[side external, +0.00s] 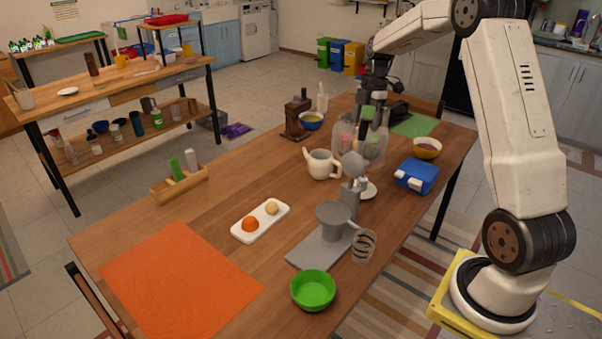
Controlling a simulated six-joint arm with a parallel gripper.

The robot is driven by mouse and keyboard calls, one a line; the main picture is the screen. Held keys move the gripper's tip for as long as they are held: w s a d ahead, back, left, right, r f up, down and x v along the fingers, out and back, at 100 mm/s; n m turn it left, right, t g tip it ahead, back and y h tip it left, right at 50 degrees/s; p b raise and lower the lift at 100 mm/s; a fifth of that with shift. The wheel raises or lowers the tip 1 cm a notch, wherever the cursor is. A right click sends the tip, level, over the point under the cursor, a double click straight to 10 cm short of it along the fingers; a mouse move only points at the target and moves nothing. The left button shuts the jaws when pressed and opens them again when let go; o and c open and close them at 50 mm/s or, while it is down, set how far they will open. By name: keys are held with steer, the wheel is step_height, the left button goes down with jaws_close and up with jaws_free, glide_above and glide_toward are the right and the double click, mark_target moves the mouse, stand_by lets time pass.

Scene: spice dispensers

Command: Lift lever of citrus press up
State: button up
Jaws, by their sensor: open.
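The grey citrus press (334,215) stands on the near right part of the wooden table, with a flat base plate, a round cup and an upright column. A rounded grey part (352,164) is at the top of the column. I cannot clearly tell the lever apart from the other grey parts. My gripper (373,130) points down behind and above the press, in front of clear containers. It is open and appears empty, apart from the press.
A clear glass (364,246) and a green bowl (313,290) stand near the press. A white tray (260,221) holds an orange and a pale fruit. A cream teapot (321,164), blue box (416,176) and clear containers (345,132) crowd the area behind it.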

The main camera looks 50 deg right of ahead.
steer(key=v, duration=0.5)
steer(key=shift+r, duration=0.1)
stand_by(0.3)
steer(key=s+a+f+m+h, duration=0.1)
steer(key=a+f+m, duration=0.25)
steer(key=a, duration=0.55)
steer(key=s+a+f+m+h, duration=0.1)
steer(key=a+f+m, duration=0.2)
steer(key=a+m, duration=0.35)
steer(key=s+a+f+m+t, duration=0.1)
steer(key=s+a+f+m, duration=0.1)
steer(key=s+a, duration=0.3)
steer(key=s+a+f+m+t, duration=0.1)
steer(key=s+a+f+m, duration=0.2)
steer(key=s+a, duration=0.3)
steer(key=shift+a+f+m+t, duration=0.2)
steer(key=shift+a+m+t, duration=0.15)
steer(key=shift+a, duration=0.6)
